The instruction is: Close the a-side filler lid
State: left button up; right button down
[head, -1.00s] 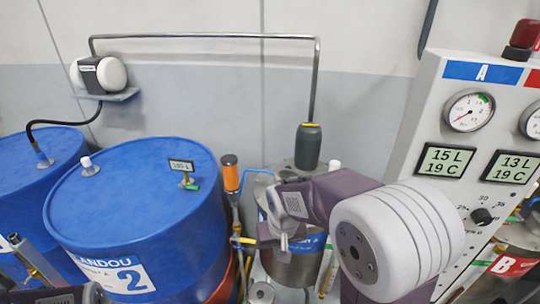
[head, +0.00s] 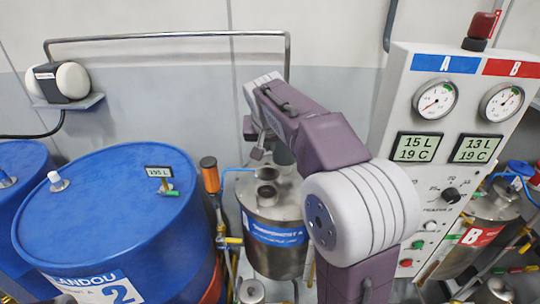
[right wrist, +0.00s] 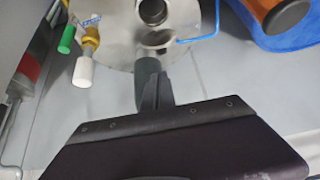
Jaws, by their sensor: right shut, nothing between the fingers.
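The steel A-side tank (head: 290,262) with a blue label stands in the middle of the head view. On its top are a round filler opening (head: 267,193) and, just behind it, a raised dark round piece (head: 266,174) that looks like the lid standing open. The right wrist view shows the tank top (right wrist: 118,35) with two round dark shapes; I cannot tell surely which is the lid. My right gripper (head: 257,153) is shut and empty above and behind the opening, apart from it in the head view. Its closed fingers (right wrist: 157,88) also show in the wrist view. My left gripper is not in view.
Blue drums (head: 110,210) stand at left. The control panel (head: 400,85) with gauges is at right.

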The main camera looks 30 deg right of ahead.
aim_at(267, 170)
jog(key=x, duration=1)
jog(key=shift+f, duration=0.1)
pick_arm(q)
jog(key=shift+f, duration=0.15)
pick_arm(e)
jog(key=shift+a, duration=0.1)
